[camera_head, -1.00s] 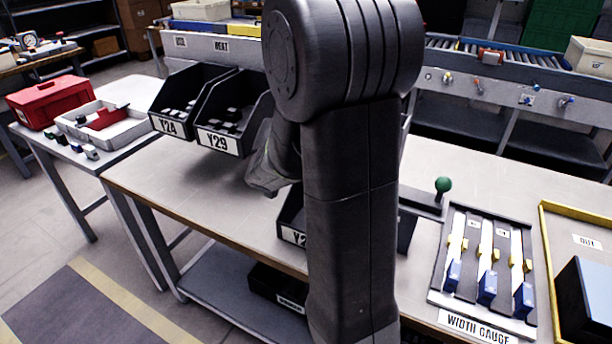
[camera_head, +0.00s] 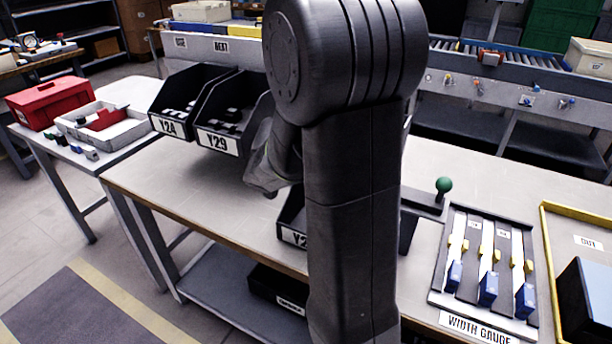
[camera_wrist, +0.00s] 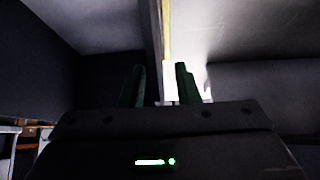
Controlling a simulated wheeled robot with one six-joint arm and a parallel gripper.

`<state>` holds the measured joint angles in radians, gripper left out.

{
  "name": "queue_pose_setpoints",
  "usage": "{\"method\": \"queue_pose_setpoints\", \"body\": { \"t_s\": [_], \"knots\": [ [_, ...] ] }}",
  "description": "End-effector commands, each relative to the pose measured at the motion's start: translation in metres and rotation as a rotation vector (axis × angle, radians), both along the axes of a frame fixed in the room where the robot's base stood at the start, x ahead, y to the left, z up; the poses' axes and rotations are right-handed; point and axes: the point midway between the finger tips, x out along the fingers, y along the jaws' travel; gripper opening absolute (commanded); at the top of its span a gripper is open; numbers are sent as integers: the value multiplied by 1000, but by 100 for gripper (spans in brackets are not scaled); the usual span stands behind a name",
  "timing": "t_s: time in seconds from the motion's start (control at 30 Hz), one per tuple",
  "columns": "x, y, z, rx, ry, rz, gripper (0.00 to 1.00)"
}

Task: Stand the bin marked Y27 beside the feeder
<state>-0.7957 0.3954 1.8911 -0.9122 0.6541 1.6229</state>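A dark bin (camera_head: 291,222) sits low at the bench's front edge in the head view. Its label reads "Y2"; my arm hides the remaining character and most of the bin. Bins Y24 (camera_head: 179,107) and Y29 (camera_head: 228,118) stand side by side behind it to the left. My gripper's fingertips are hidden behind my arm in the head view. In the wrist view the green fingers of my gripper (camera_wrist: 161,84) are apart, with a narrow pale strip showing between them. I cannot tell what the strip belongs to. No feeder can be made out with certainty.
A green-knobbed lever (camera_head: 443,186) stands right of my arm, beside the width gauge (camera_head: 487,262) and a yellow-rimmed tray (camera_head: 545,240). Another dark bin (camera_head: 277,287) lies on the lower shelf (camera_head: 215,275). The bench top (camera_head: 190,185) at the left is bare.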

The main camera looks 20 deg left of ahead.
Motion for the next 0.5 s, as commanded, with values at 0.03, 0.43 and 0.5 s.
{"method": "queue_pose_setpoints", "body": {
  "t_s": [0.03,0.43,0.5],
  "knots": [
    [-3,1,5,2,-2,2,29],
    [-51,9,71,5,-3,4,29],
    [-59,10,82,4,-4,4,29]
  ]
}}
